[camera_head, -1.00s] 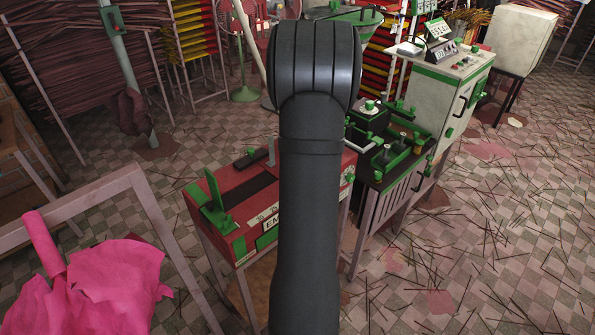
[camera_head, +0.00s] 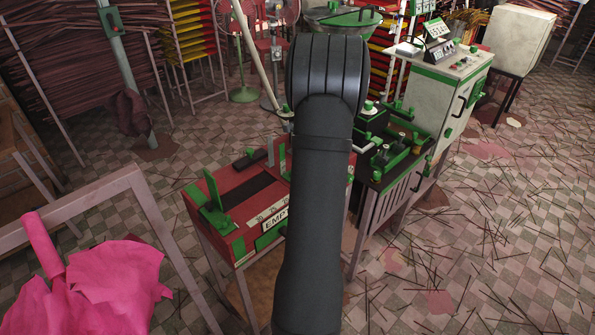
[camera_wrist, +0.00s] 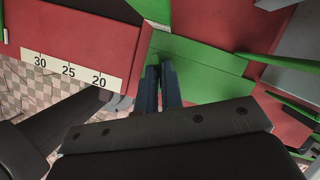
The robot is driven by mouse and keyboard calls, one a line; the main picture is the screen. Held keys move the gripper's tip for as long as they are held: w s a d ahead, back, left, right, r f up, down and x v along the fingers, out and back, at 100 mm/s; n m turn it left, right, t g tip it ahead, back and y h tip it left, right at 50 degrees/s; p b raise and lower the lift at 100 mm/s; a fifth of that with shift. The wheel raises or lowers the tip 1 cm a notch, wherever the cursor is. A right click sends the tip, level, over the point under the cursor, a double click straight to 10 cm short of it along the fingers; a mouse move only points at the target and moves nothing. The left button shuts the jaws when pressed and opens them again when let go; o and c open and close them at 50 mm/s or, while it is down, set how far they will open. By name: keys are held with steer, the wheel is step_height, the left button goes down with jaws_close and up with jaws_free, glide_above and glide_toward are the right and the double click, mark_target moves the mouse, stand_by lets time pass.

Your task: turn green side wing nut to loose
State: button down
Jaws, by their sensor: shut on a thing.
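My gripper (camera_wrist: 161,72) shows in the wrist view with two dark fingers close together, their tips at a green part of the red machine. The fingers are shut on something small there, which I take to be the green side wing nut. The nut is mostly hidden by the fingers, and I cannot tell its angle. A flat green plate (camera_wrist: 210,78) lies just right of the fingertips. In the head view my dark arm hides the gripper and the right part of the red machine (camera_head: 237,190).
A white scale (camera_wrist: 70,70) marked 30, 25 and 20 is left of the fingers. A green-and-black machine (camera_head: 385,160) stands close right of my arm, with a white cabinet (camera_head: 448,90) behind it. Pink cloth (camera_head: 115,270) is at front left. Loose sticks litter the floor at right.

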steer(key=n+g, duration=0.1)
steer(key=n, duration=0.1)
steer(key=n+g, duration=0.1)
steer(key=n, duration=0.2)
steer(key=shift+w+n, duration=0.2)
steer(key=shift+n, duration=0.1)
stand_by(0.5)
steer(key=c, duration=1.6)
jaws_free()
steer(key=v, duration=1.7)
steer(key=shift+w+r, duration=0.2)
steer(key=shift+w, duration=0.05)
